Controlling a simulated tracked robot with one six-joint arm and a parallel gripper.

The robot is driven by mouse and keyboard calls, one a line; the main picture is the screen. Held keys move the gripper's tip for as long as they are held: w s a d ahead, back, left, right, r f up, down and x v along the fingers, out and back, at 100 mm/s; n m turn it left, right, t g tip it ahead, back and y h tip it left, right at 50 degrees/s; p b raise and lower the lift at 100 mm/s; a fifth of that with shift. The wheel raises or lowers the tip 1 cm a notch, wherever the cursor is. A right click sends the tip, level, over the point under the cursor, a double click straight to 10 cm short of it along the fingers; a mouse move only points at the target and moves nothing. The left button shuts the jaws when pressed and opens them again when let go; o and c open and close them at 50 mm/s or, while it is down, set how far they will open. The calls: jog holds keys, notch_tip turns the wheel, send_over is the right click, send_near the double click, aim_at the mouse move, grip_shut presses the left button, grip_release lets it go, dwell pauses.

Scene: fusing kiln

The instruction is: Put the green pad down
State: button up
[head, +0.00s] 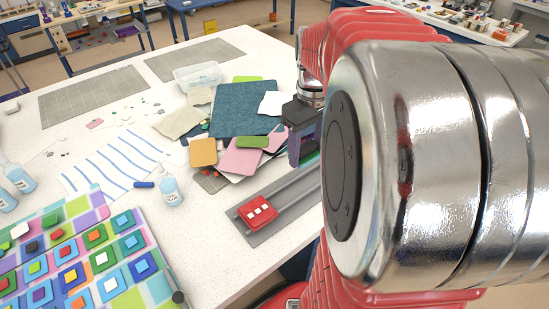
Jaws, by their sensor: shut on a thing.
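My gripper (301,150) is at the right of the white table, over the right side of a pile of coloured sheets. It is shut on a green pad (309,160), of which only a narrow green edge shows beside the fingers. My arm hides the rest. Another green piece (252,142) lies flat on a pink sheet (238,160), left of my gripper. I cannot tell from this view how high the held pad is above the table.
A grey tray (290,203) with a red pad (258,211) lies in front of my gripper. A clear tub (198,77) stands behind the pile. Small bottles (171,190) and a colourful mat (160,262) with many stacked square pads are at the left. Bare table shows around (213,258).

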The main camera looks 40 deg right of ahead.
jog(key=shift+a, duration=0.1)
send_over(302, 188)
jog(key=shift+f, duration=3.15)
jog(key=shift+f, duration=1.85)
jog(key=shift+f, duration=0.1)
jog(key=o, duration=1.1)
notch_tip(302, 188, up, 12)
jog(key=shift+r, duration=0.15)
